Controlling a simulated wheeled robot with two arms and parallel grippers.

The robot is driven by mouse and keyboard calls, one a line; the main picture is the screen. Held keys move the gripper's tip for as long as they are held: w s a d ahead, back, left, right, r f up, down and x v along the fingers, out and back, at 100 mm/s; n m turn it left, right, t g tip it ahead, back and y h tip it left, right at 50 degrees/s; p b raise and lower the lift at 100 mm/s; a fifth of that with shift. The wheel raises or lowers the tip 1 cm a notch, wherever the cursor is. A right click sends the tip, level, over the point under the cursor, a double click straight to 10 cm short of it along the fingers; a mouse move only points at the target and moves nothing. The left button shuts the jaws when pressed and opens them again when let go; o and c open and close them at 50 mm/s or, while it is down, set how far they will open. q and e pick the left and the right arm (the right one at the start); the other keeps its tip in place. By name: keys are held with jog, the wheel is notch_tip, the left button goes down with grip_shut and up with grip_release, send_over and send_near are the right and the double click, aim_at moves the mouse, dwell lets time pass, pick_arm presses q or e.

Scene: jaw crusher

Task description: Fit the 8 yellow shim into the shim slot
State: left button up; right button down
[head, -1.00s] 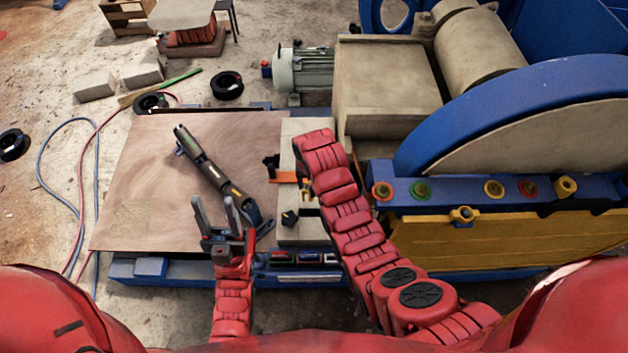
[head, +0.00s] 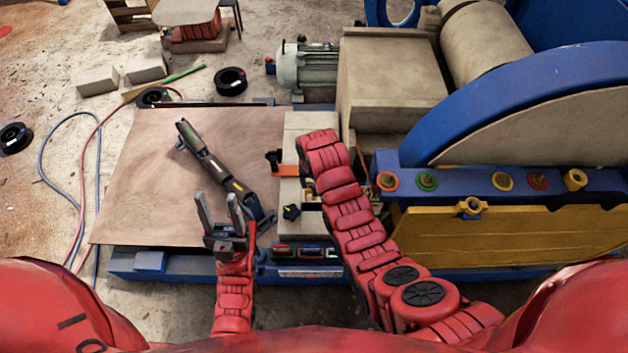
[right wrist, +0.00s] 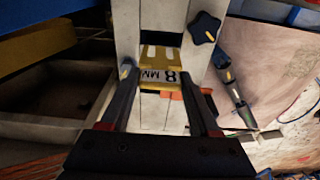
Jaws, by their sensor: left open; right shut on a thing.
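The yellow shim (right wrist: 162,75), marked "8 MM", is held between the fingers of my right gripper (right wrist: 160,80) in the right wrist view. Its forked end points at a gap in the beige block (right wrist: 128,25), which I take as the shim slot. I cannot tell whether the prongs are inside the gap. In the head view my right arm covers the right gripper and most of the shim, beside the beige block (head: 293,222). My left gripper (head: 219,200) is open and empty above the brown board.
A black star knob (head: 291,212) sits on the block; it also shows in the right wrist view (right wrist: 205,27). A dark bar-like tool (head: 215,168) lies on the board (head: 145,180). The blue flywheel (head: 480,105) stands right.

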aim_at(314, 199)
jog(key=shift+f, duration=0.45)
jog(key=shift+f, duration=0.15)
jog(key=shift+f+b, duration=1.5)
jog(key=shift+f, duration=0.3)
jog(key=shift+f, duration=0.3)
jog(key=shift+f+b, duration=2.5)
jog(key=shift+f, duration=1)
jog(key=shift+f, duration=0.1)
jog(key=shift+c, duration=0.2)
grip_release()
